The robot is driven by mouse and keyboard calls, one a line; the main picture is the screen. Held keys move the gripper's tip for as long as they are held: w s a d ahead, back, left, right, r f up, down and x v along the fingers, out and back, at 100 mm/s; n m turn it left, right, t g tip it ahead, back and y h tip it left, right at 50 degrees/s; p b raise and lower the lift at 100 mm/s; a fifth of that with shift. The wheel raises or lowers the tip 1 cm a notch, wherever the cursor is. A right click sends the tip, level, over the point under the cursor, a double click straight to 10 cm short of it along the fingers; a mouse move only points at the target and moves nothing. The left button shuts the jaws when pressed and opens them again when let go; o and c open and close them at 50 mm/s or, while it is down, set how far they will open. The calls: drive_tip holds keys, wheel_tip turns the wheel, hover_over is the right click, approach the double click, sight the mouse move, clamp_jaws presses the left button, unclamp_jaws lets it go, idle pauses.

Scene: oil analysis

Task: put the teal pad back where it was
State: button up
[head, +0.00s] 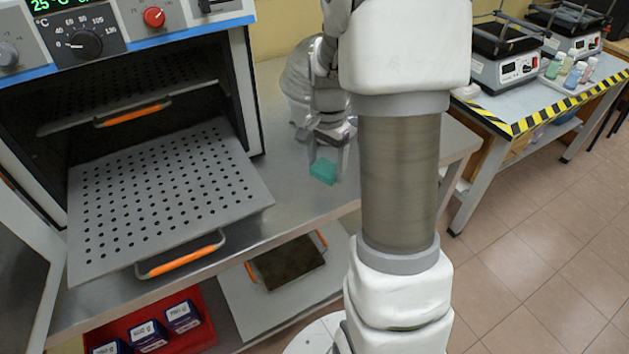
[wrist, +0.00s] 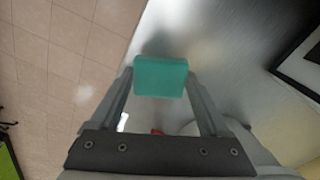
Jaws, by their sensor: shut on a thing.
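The teal pad (wrist: 160,77) is a small block held between the two fingertips of my gripper (wrist: 160,88) in the wrist view. In the head view the teal pad (head: 323,171) shows at the tips of my gripper (head: 328,160), over the metal bench (head: 300,205) to the right of the oven. A dark blurred patch lies on the bench beyond the pad in the wrist view. I cannot tell whether the pad touches the bench or hangs just above it. My arm hides part of the bench.
The open oven has a perforated shelf (head: 165,200) with an orange handle (head: 180,260) pulled out over the bench. Below are a lower shelf (head: 245,300) with a dark slab and a red tray (head: 205,335) of boxes. A side table (head: 560,112) with instruments and bottles stands right. Floor between is clear.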

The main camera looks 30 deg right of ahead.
sight(314, 164)
drive_tip(key=shift+w+a+f, duration=0.9)
drive_tip(key=shift+w, duration=0.25)
drive_tip(key=shift+f+b, duration=0.55)
drive_tip(key=shift+f, duration=1.4)
drive_tip(key=shift+f, duration=0.15)
drive_tip(key=o, duration=1.2)
drive_tip(key=shift+c, duration=0.2)
